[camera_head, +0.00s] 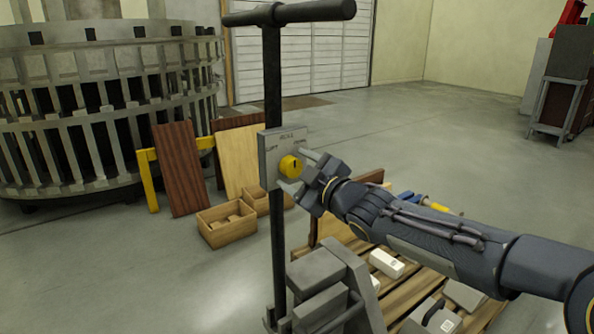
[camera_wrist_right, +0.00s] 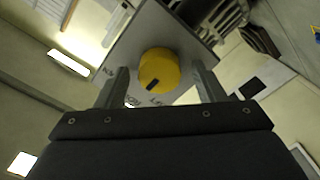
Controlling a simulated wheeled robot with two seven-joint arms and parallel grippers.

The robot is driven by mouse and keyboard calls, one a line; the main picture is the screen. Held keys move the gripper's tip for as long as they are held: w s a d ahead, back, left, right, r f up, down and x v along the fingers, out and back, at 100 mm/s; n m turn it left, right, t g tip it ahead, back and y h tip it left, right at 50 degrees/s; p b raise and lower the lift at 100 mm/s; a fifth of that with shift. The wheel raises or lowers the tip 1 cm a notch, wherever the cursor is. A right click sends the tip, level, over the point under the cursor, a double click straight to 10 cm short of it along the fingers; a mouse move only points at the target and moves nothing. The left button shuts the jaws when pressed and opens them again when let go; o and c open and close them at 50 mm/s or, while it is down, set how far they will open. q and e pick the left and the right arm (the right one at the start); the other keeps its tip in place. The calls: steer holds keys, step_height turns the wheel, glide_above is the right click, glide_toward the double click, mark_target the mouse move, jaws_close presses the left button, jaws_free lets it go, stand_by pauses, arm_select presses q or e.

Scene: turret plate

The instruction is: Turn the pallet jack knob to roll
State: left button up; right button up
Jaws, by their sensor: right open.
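The yellow round knob (camera_head: 290,166) with a dark pointer mark sits on a grey plate (camera_head: 271,150) fixed to the dark upright post of the pallet jack (camera_head: 274,220). The plate carries lettering near its top and sides, too small to read fully in the head view. My right gripper (camera_head: 301,172) is open, with its fingers reaching toward the knob from the right. In the right wrist view the knob (camera_wrist_right: 159,70) lies between the two fingers (camera_wrist_right: 160,85), with gaps on both sides. My left gripper is not in view.
The jack's crossbar handle (camera_head: 300,12) is at the top of the post. A wooden pallet (camera_head: 405,293) with white boxes stands below my right arm. Wooden crates (camera_head: 226,224) and leaning boards (camera_head: 180,170) are at the left. Open floor lies behind.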

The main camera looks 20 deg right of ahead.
steer(key=p+v, duration=0.2)
steer(key=v, duration=0.5)
steer(key=shift+s+d, duration=0.15)
steer(key=shift+s, duration=0.05)
steer(key=shift+r, duration=0.1)
steer(key=s+d+f+m+g+h, duration=0.3)
steer(key=s+f+m, duration=0.2)
steer(key=s+f, duration=0.15)
steer(key=s+d+f+m+g+h, duration=0.2)
steer(key=s+d+f+m, duration=0.25)
steer(key=s, duration=0.25)
steer(key=s+a+f+m+g+y, duration=0.1)
steer(key=s+a+f+m+g, duration=0.2)
steer(key=s+f, duration=0.3)
steer(key=s+a+f+m+g+y, duration=0.1)
steer(key=s+a+f+m+g, duration=0.15)
steer(key=s, duration=0.55)
step_height(320, 180, up, 33)
steer(key=a+p, duration=0.1)
steer(key=p, duration=3.3)
steer(key=shift+s+r+g+y, duration=0.2)
steer(key=shift+s+g+y, duration=0.15)
steer(key=shift+g, duration=0.1)
